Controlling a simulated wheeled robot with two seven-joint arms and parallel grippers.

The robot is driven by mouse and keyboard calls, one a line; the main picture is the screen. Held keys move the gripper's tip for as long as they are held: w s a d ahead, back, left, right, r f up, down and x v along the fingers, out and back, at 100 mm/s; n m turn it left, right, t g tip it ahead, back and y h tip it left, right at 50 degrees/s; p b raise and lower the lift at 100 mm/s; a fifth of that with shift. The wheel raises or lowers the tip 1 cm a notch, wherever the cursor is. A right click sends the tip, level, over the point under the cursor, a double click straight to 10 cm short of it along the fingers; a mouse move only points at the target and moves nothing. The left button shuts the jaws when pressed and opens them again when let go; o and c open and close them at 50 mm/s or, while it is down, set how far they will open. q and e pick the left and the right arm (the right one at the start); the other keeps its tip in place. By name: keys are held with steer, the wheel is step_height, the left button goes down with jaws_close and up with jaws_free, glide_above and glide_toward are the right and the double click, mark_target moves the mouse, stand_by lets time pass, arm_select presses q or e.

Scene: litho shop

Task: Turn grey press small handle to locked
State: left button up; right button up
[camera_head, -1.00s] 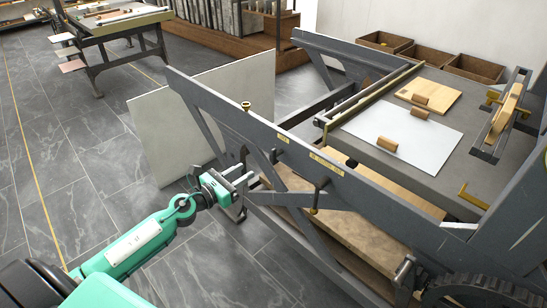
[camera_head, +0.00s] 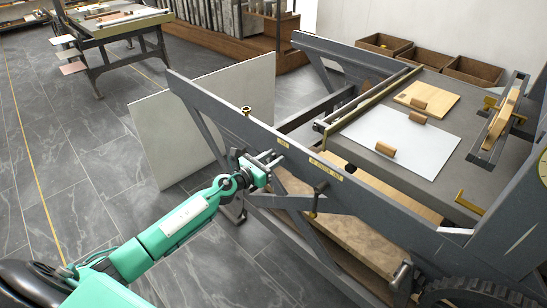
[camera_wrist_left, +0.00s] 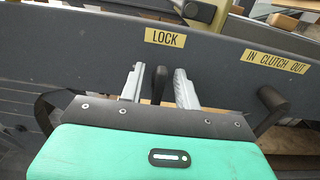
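The grey press (camera_head: 215,105) stands in the middle and right of the head view, its long side frame facing me. In the left wrist view, a small black handle (camera_wrist_left: 160,82) stands roughly upright below the yellow LOCK label (camera_wrist_left: 165,37). My left gripper (camera_head: 272,160) is at the frame below this label. In the wrist view, the fingers of my left gripper (camera_wrist_left: 159,88) stand on both sides of the handle, with narrow gaps visible, so it looks open around it. In the head view the gripper largely hides the handle. My right gripper is not in view.
A second dark handle (camera_wrist_left: 272,104) is right of the fingers, below the IN CLUTCH OUT label (camera_wrist_left: 275,61). A brass-topped knob (camera_head: 246,111) sits on the frame's top edge. A pale panel (camera_head: 165,130) leans behind the frame.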

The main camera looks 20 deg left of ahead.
arm_select(q)
steer(key=shift+w+d, duration=0.15)
steer(key=shift+w, duration=0.2)
steer(key=shift+c, duration=0.2)
jaws_close()
